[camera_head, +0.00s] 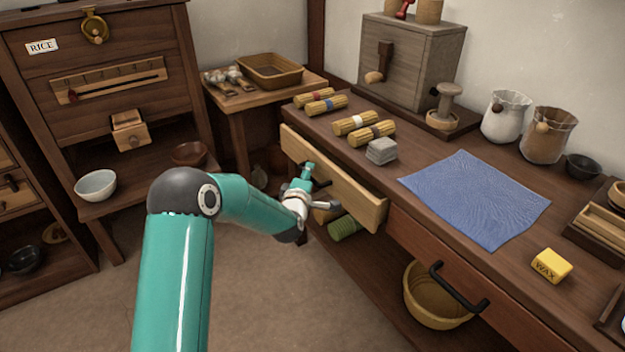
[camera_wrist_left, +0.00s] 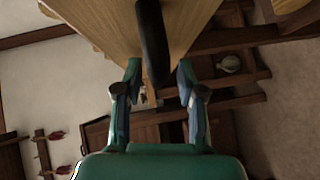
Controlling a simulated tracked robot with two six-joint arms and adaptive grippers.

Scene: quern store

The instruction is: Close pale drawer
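The pale drawer (camera_head: 358,200) stands out from the front of the dark wooden bench, beside a red-brown drawer. Its dark handle partly shows behind my left gripper (camera_head: 316,187), which is at the drawer's front. In the left wrist view the pale wood front (camera_wrist_left: 105,25) fills the top, and the black bar handle (camera_wrist_left: 152,40) runs between the two fingers of my left gripper (camera_wrist_left: 158,72). The fingers are apart, with a gap showing beside the bar; I cannot tell whether either touches it. My right gripper is in neither view.
The red-brown drawer (camera_head: 500,300) has a black handle (camera_head: 458,292). Below the bench are a yellow basin (camera_head: 432,300) and a green roll (camera_head: 345,228). On the bench top lie a blue cloth (camera_head: 475,198), grey stacked squares (camera_head: 381,151) and several straw-coloured rolls. Floor in front is clear.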

